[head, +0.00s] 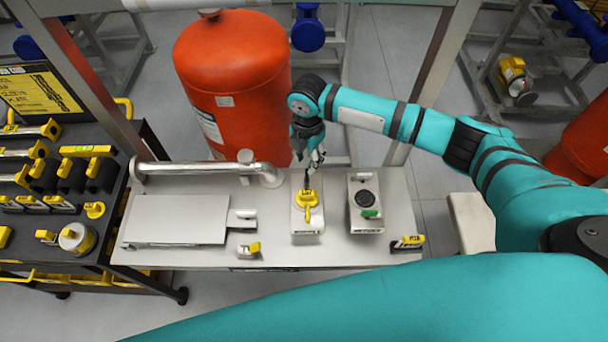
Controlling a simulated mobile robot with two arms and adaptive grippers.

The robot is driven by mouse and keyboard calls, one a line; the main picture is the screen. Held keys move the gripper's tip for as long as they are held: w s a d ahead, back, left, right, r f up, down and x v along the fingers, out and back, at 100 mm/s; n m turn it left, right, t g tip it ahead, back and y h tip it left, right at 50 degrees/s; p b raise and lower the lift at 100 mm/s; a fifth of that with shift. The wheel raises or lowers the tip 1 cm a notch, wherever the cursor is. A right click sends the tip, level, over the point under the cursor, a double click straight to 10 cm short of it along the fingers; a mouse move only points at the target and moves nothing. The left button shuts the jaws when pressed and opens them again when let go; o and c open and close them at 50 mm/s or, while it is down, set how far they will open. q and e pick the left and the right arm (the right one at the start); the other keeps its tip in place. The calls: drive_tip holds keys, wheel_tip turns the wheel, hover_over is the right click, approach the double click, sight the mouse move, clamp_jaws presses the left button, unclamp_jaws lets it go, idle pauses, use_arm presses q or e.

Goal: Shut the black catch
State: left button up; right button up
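My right gripper (309,163) is dark with pale finger parts. It points down at the rear end of a white box (307,224) that carries a yellow handle-like part (307,198). A thin dark piece (306,178) shows between the fingertips and the yellow part. It may be the black catch, but it is too small to be sure, and I cannot tell whether the gripper touches it. The finger gap is too small to read. My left gripper is out of view.
The boxes stand on a grey metal table (285,256). Beside them are a box with a black round part (364,222), a flat metal plate (178,218) and a bent pipe (205,167). An orange tank (235,75) stands behind. A black tool cart (60,222) is at left.

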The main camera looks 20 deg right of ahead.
drive_tip(key=m, duration=0.5)
drive_tip(key=shift+r, duration=0.25)
drive_tip(key=shift+r+m, duration=0.1)
drive_tip(key=shift+m, duration=0.9)
drive_tip(key=m, duration=0.2)
drive_tip(key=r+m, duration=0.1)
drive_tip(key=m, duration=0.1)
drive_tip(key=shift+f, duration=0.1)
